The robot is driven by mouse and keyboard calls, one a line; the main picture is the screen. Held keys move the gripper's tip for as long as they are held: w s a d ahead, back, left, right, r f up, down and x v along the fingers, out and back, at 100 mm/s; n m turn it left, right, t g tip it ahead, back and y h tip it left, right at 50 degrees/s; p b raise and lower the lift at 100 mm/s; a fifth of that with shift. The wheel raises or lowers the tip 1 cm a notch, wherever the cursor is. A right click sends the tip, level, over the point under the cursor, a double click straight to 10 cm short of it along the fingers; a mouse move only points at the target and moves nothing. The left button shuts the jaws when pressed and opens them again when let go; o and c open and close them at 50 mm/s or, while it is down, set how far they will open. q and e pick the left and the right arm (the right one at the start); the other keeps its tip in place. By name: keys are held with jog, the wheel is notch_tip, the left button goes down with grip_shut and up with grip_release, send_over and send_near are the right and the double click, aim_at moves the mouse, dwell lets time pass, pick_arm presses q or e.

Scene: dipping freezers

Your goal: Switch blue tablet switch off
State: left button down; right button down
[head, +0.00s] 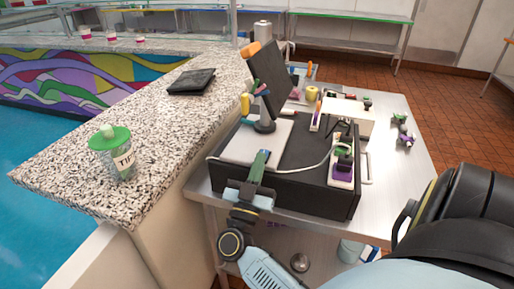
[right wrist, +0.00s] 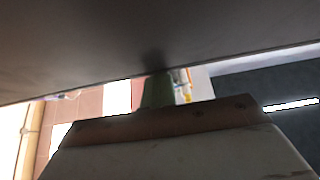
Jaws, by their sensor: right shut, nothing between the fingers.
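A dark tablet (head: 271,80) stands tilted on a stand on top of a black box (head: 300,190). Small orange, green and blue parts show along its left edge; I cannot make out a blue switch for certain. My right gripper (head: 261,158) is shut and empty, its greenish fingers pointing up and away just below the tablet's stand, over the box's pale top plate (head: 236,146). In the right wrist view the fingertips (right wrist: 159,90) lie close under a dark flat surface that fills the top; whether they touch it I cannot tell. My left gripper is not in view.
A white cable runs across the box to a socket strip (head: 341,172) with a purple part. Another dark tablet (head: 191,82) lies on the speckled counter (head: 70,160), with a green-lidded jar (head: 115,155). Small items crowd the metal table (head: 400,170) behind the box.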

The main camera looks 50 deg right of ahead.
jog(key=s+a+f+p, duration=0.1)
jog(key=s+a, duration=0.3)
jog(key=a, duration=0.4)
jog(key=shift+s+a+p, duration=0.15)
jog(key=shift+a+p, duration=0.1)
jog(key=shift+p, duration=0.5)
jog(key=w+a+f+n+t+y, duration=0.35)
jog(key=f+n+y, duration=0.25)
jog(key=f+y, duration=0.2)
jog(key=w+a+f+n+t+y, duration=0.2)
jog(key=a+f+n+t+y, duration=0.25)
jog(key=f+n+y, duration=0.35)
jog(key=s+a+f+n+g+y, duration=0.1)
jog(key=s+a+f+g+y, duration=0.15)
jog(key=f, duration=0.65)
jog(key=s+a+f+g+y, duration=0.2)
jog(key=s+f+g+y, duration=0.15)
jog(key=f, duration=0.55)
jog(key=s+d+f+g+y, duration=0.15)
jog(key=s+f+g, duration=0.45)
jog(key=s+f, duration=0.8)
jog(key=s+d+f+g+h, duration=0.1)
jog(key=s+d+f+g, duration=0.1)
jog(key=s, duration=0.6)
jog(key=s+d+f+g, duration=0.3)
jog(key=s+d+g, duration=0.1)
jog(key=s, duration=0.5)
jog(key=shift+s+d+h, duration=0.15)
jog(key=shift+d+h, duration=0.05)
jog(key=shift+h, duration=0.15)
